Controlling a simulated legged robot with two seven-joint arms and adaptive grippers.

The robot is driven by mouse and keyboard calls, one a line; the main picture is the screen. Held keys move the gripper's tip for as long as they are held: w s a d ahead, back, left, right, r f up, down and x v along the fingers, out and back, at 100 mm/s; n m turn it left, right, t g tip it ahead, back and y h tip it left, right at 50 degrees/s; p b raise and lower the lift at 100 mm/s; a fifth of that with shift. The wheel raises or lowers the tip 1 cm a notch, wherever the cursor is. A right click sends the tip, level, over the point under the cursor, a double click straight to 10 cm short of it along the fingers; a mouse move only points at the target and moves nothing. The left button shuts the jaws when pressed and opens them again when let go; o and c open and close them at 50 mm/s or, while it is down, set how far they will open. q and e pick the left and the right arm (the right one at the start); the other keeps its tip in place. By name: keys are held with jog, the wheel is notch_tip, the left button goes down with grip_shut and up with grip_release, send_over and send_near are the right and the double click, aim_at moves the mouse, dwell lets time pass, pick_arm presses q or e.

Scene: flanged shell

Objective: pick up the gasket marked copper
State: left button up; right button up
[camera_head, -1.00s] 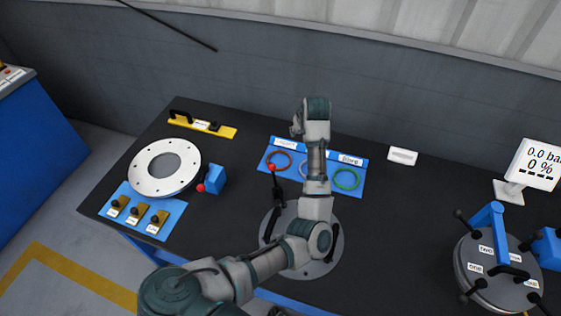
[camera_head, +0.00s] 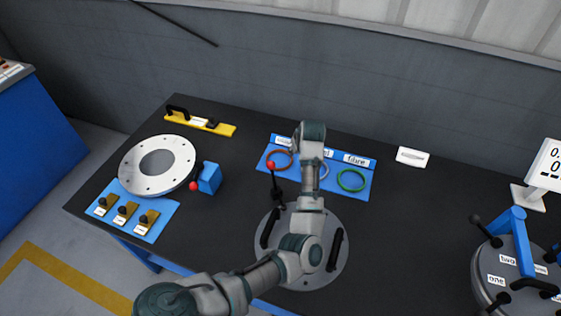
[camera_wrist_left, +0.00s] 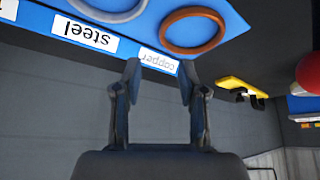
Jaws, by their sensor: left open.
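The copper gasket, a reddish-brown ring (camera_head: 281,151), lies on the left of a blue tray (camera_head: 330,189) in the head view. In the left wrist view the ring (camera_wrist_left: 190,51) is at the top, by a label (camera_wrist_left: 158,60) reading "copper". My left gripper (camera_wrist_left: 160,76) is open and empty, its fingertips pointing towards that label, apart from the ring. In the head view my left arm reaches over the tray's middle and its jaws are hidden. The right gripper is not in view.
Beside it lie a partly hidden steel ring (camera_head: 324,170) and a green ring (camera_head: 351,189) labelled fibre. A red-knobbed lever (camera_head: 274,180) stands just in front of the copper ring. A grey flange with black handles (camera_head: 336,249) lies below my arm. A blue block (camera_head: 209,177) is left.

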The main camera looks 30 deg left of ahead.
pick_arm(q)
send_over(292, 158)
jog(key=s+d, duration=0.2)
jog(key=f, duration=0.4)
jog(key=shift+w+d+f+b, duration=0.2)
jog(key=shift+f+b, duration=0.1)
jog(key=shift+b, duration=0.1)
jog(key=b+x, duration=0.1)
jog(key=x, duration=0.4)
jog(key=shift+a+f+b, duration=0.3)
jog(key=shift+r, duration=0.1)
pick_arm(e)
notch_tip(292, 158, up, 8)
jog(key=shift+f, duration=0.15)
pick_arm(q)
grip_shut()
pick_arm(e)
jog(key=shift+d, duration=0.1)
